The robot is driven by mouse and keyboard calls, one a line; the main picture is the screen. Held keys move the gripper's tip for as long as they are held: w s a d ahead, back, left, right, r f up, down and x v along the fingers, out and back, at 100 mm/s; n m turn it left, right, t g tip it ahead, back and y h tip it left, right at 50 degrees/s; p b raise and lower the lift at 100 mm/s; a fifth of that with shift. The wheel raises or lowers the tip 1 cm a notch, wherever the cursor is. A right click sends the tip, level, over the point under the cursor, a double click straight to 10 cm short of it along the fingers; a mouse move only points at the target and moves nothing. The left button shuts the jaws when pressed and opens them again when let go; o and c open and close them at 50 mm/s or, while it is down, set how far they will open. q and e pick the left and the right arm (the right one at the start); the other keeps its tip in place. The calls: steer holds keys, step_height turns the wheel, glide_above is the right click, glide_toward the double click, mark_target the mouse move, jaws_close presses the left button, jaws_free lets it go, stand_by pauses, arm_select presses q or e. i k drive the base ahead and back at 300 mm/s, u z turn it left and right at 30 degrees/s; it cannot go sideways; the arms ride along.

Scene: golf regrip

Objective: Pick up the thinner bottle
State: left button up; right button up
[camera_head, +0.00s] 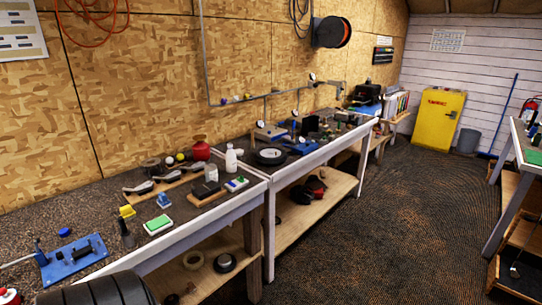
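A white bottle (231,159) with a narrow neck stands upright near the middle of the workbench. A rounded red container (201,151) stands to the left of the white bottle. From this distance I cannot tell for sure which bottle is thinner. Neither of my grippers is in view.
Golf club heads on a wooden board (184,180), a green-topped block (158,224) and a blue fixture (75,258) crowd the near bench. A black round dish (270,156) lies right of the white bottle. The floor (375,245) right of the benches is clear.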

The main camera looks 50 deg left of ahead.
mark_target(231, 161)
steer(key=z, duration=0.25)
steer(key=i, duration=1.9)
steer(key=u, duration=0.45)
steer(key=i, duration=0.9)
steer(key=u, duration=0.95)
